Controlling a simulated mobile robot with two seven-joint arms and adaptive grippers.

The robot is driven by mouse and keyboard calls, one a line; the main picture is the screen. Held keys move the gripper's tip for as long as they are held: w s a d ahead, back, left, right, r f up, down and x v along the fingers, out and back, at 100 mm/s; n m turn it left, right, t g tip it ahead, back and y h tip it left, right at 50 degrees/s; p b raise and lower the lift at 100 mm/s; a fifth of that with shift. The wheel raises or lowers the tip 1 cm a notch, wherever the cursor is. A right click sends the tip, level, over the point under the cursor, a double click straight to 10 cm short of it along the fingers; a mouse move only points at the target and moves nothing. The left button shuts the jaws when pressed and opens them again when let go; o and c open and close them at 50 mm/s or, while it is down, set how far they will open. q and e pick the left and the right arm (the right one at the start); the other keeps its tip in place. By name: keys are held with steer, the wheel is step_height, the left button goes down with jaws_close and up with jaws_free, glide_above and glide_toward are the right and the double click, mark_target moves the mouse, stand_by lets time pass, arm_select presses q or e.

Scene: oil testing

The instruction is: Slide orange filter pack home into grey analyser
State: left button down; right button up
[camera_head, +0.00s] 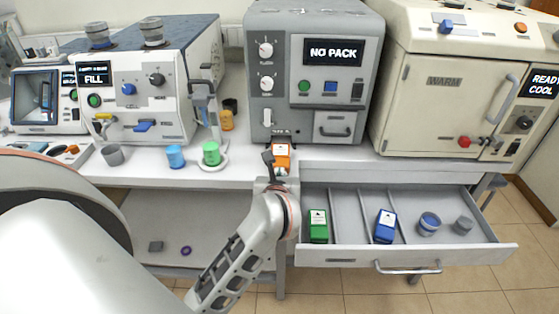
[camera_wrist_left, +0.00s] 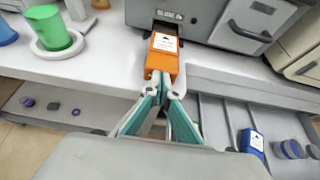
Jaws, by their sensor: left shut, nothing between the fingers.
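The orange filter pack (camera_head: 282,160) has a white label and lies at the lower left front of the grey analyser (camera_head: 273,110), whose display reads NO PACK. In the left wrist view the pack (camera_wrist_left: 163,55) points into the slot under the analyser (camera_wrist_left: 200,22), with most of its body sticking out over the bench. My left gripper (camera_head: 268,160) is shut and empty. In the left wrist view its fingertips (camera_wrist_left: 162,84) are at the pack's near end; I cannot tell whether they touch. My right gripper is not in view.
An open drawer (camera_head: 330,254) below holds a green pack (camera_head: 318,226), a blue pack (camera_head: 385,226) and small round containers. Left on the bench are a blue cup (camera_head: 175,156) and a green cup (camera_head: 211,153). A cream WARM unit (camera_head: 445,110) stands right.

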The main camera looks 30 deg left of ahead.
mark_target(280, 165)
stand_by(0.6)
arm_select(q)
steer(key=shift+w+a, duration=0.1)
steer(key=shift+w, duration=0.05)
steer(key=shift+w+a, duration=0.2)
steer(key=shift+w, duration=0.1)
steer(key=shift+w+a, duration=0.4)
steer(key=shift+w, duration=0.25)
steer(key=shift+w+a+f+b, duration=0.1)
steer(key=shift+w+a+b, duration=0.25)
steer(key=shift+w, duration=0.15)
steer(key=shift+w+a, duration=0.15)
steer(key=shift+w, duration=0.15)
steer(key=shift+w+a+f+b, duration=0.1)
steer(key=shift+w+a+b, duration=0.1)
steer(key=shift+w+a, duration=0.35)
steer(key=shift+w+a+r+b, duration=0.1)
steer(key=shift+w+a+b, duration=0.15)
steer(key=shift+w, duration=0.55)
steer(key=shift+w+a+f+b, duration=0.1)
steer(key=shift+w+a+b, duration=0.1)
steer(key=shift+w+a, duration=0.35)
steer(key=shift+d, duration=0.15)
